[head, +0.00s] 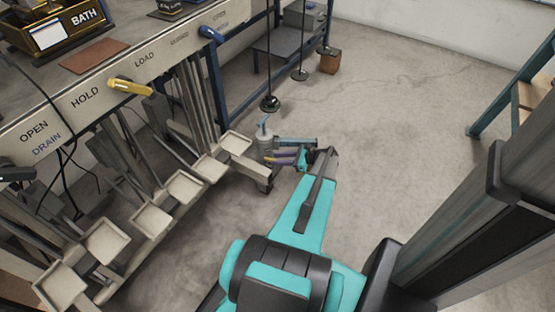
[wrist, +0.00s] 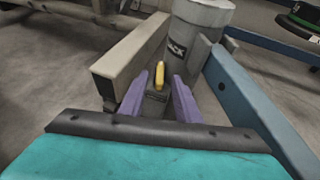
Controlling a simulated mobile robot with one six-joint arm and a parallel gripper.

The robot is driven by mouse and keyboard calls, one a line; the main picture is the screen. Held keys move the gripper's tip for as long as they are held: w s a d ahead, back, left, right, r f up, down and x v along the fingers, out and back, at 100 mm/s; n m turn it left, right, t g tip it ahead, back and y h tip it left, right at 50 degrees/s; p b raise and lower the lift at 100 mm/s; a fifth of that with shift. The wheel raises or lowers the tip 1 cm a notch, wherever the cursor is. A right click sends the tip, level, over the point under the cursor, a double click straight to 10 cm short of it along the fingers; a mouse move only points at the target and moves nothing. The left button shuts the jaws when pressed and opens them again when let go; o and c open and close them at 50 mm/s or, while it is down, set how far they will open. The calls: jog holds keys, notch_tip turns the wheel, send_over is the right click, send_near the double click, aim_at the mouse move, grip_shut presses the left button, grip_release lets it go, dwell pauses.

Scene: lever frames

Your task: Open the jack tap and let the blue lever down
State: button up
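The jack (wrist: 203,18) is a grey cylinder marked with its name, at the top of the wrist view; the head view shows it on the floor (head: 265,138) by the frame's far end. A yellow tap (wrist: 159,75) stands on a dark block in front of the jack. My gripper (wrist: 158,98) has its purple fingers on either side of the tap, open, with gaps visible. In the head view my gripper (head: 285,158) is low, beside the jack. The blue lever (head: 211,34) sticks out from the frame's front panel, high above my gripper.
A yellow lever (head: 130,87) is on the same panel near HOLD. Pale trays (head: 150,218) line the frame's foot at left. Black weights (head: 269,103) hang on rods behind the jack. In the wrist view, a grey beam (wrist: 135,58) and a blue beam (wrist: 255,110) flank my fingers. Floor at right is clear.

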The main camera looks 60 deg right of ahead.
jog(key=p+v, duration=0.3)
jog(key=v, duration=1)
jog(key=shift+w+a, duration=0.15)
